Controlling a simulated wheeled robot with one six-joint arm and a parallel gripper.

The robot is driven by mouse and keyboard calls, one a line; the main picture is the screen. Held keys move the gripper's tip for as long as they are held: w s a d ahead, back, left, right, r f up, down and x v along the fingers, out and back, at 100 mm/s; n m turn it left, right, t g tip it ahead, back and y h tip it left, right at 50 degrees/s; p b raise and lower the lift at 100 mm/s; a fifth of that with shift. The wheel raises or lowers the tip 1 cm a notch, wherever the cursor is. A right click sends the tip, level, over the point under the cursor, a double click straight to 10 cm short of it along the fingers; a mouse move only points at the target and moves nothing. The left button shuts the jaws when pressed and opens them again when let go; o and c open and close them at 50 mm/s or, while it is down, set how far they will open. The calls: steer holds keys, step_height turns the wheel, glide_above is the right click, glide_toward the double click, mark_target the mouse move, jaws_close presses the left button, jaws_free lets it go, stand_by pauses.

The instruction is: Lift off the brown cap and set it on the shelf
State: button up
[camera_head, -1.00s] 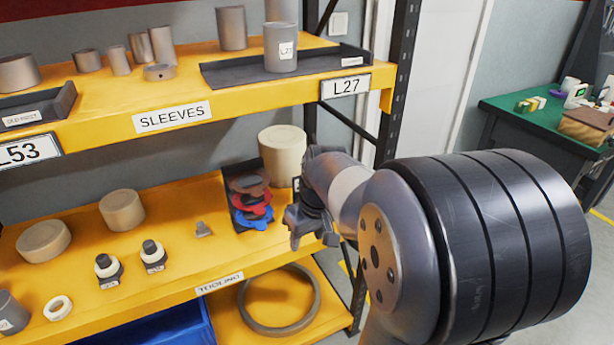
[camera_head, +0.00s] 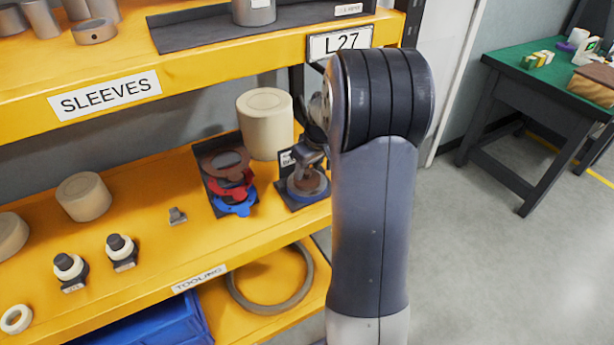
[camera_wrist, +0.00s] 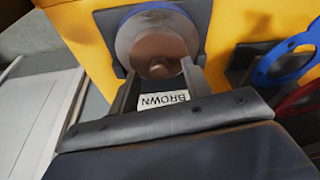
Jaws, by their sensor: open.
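In the wrist view a round brown piece (camera_wrist: 159,52), which looks like the brown cap, sits within a grey round body on a dark holder with a label reading BROWN (camera_wrist: 163,99). A blue edge shows around the grey body. In the head view the dark holder (camera_head: 300,200) stands at the shelf's right end; my gripper partly hides what it bears. My gripper (camera_wrist: 158,78) is open, its fingers pointing at the brown piece from the label side. I cannot tell whether they touch it. In the head view my gripper (camera_head: 310,165) is just above the holder.
The yellow shelf (camera_head: 150,225) has bare room left of the dark tray with brown, red (camera_head: 233,187) and blue (camera_head: 236,206) ring pieces. A tall beige cylinder (camera_head: 266,125) stands close behind the holder. The upper SLEEVES shelf (camera_head: 200,75) overhangs. Two dark-capped pieces stand further left.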

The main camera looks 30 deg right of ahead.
steer(key=shift+w+f, duration=0.15)
steer(key=shift+f, duration=0.35)
jaws_close()
